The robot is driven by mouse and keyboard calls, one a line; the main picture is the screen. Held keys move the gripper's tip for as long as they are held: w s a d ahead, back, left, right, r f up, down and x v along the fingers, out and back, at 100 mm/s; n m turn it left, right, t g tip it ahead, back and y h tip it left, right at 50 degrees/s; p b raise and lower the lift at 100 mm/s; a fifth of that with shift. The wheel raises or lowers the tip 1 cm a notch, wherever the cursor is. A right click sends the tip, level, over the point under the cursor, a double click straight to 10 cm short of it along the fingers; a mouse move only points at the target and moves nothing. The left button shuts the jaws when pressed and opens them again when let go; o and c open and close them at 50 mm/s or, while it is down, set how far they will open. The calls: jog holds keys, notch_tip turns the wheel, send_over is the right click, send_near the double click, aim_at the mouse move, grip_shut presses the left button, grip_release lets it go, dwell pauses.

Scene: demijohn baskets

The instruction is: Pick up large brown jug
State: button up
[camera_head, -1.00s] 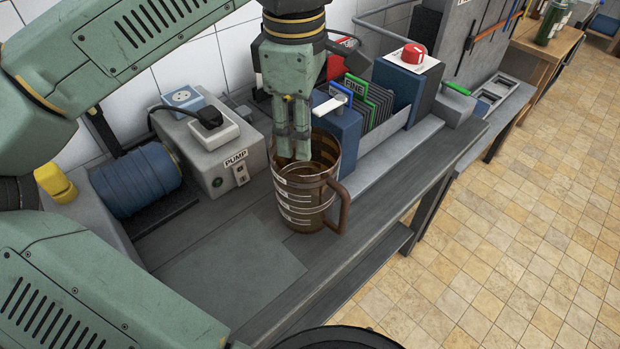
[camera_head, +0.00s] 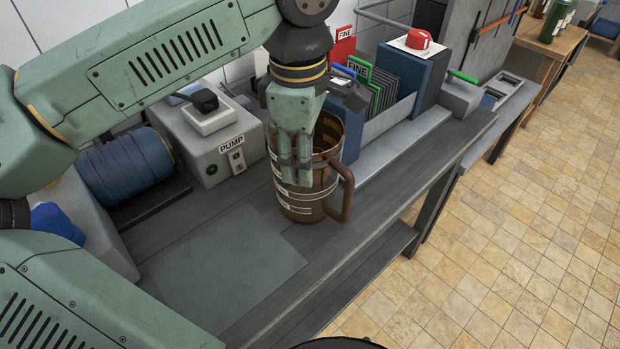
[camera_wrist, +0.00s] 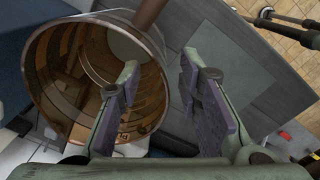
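The large brown jug (camera_head: 325,205) stands upright on the grey bench, its curved handle (camera_head: 347,195) toward the right. It is see-through brown with white level marks. In the wrist view I look into its open mouth (camera_wrist: 85,75). My gripper (camera_head: 295,178) points down at the near left side of the jug and covers part of its wall. In the wrist view my gripper (camera_wrist: 165,90) is open. The left finger overlaps the jug's mouth and the right finger is outside it, with the rim between them. Contact with the wall cannot be told.
A grey pump box (camera_head: 205,145) and a blue drum (camera_head: 125,168) are left of the jug. A blue block (camera_head: 352,130) and a rack of dark plates (camera_head: 392,88) stand close behind it.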

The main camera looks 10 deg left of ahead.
grip_shut()
dwell(1.0)
